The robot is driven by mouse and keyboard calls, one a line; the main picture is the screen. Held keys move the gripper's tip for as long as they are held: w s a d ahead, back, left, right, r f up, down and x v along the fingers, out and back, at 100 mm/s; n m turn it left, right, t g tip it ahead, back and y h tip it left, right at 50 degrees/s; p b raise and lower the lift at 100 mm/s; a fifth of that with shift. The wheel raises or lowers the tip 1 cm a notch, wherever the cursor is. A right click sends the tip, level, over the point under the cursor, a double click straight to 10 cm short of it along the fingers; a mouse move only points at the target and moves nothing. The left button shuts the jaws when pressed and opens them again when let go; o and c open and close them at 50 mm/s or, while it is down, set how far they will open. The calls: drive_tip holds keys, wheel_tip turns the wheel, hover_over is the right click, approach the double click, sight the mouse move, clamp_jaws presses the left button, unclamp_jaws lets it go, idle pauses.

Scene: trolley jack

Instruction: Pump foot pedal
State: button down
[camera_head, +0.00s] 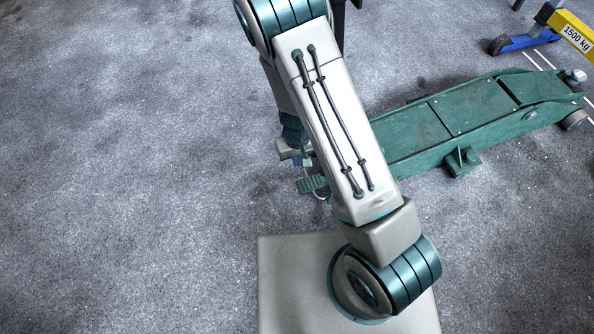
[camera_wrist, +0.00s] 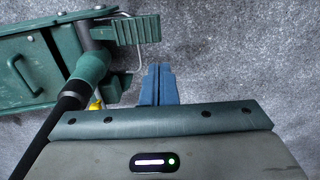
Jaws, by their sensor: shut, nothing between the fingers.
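The green trolley jack (camera_head: 425,125) lies on the floor, running from centre to upper right, partly hidden by my arm. Its ribbed green foot pedal (camera_head: 311,184) sticks out at the jack's near left end. In the wrist view the pedal (camera_wrist: 131,31) is at the top, left of centre. My gripper (camera_wrist: 161,68) has its blue fingers together with nothing between them. In that picture the fingertips are just below and right of the pedal, with a visible gap. I cannot tell their height over the floor. In the head view my gripper is mostly hidden by my arm.
A dark handle with a teal socket (camera_wrist: 88,70) rises from the jack beside the pedal, close to my gripper's left. A bent metal rod (camera_wrist: 136,62) runs near the pedal. A yellow and blue lifting device (camera_head: 570,28) stands upper right. The floor at left is clear.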

sight(297, 184)
wheel_tip(297, 184, down, 14)
drive_tip(key=b, duration=0.7)
drive_tip(key=shift+r, duration=0.25)
